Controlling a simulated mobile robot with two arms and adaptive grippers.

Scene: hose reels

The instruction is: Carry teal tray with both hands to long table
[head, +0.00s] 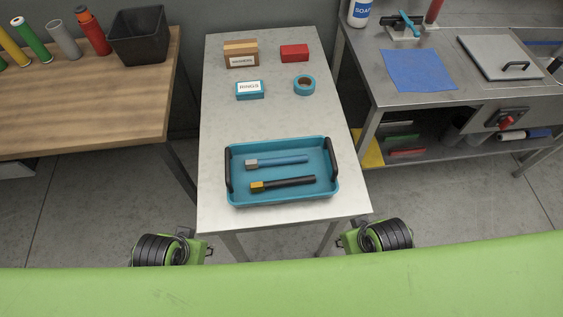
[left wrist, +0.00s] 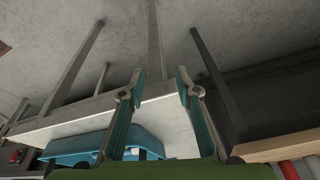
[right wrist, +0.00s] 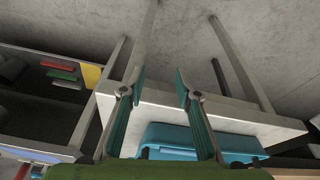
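The teal tray (head: 281,194) sits near the front end of the pale narrow table (head: 215,120), with a black handle at its left and right ends. Inside lie a blue-handled tool (head: 283,161) and a black-handled tool with a yellow head (head: 287,183). My left gripper (left wrist: 158,90) is open and empty, in front of the table's near edge, with the tray (left wrist: 85,147) beyond it. My right gripper (right wrist: 157,88) is open and empty, also short of the table, with the tray (right wrist: 180,137) beyond it. In the head view only the wrist ends show at the bottom.
Behind the tray are a rings box (head: 250,89), a tape roll (head: 304,85), a cardboard box (head: 241,54) and a red box (head: 294,53). A wooden bench (head: 90,110) stands left; a metal workbench (head: 440,95) stands right. The pale table's middle is clear.

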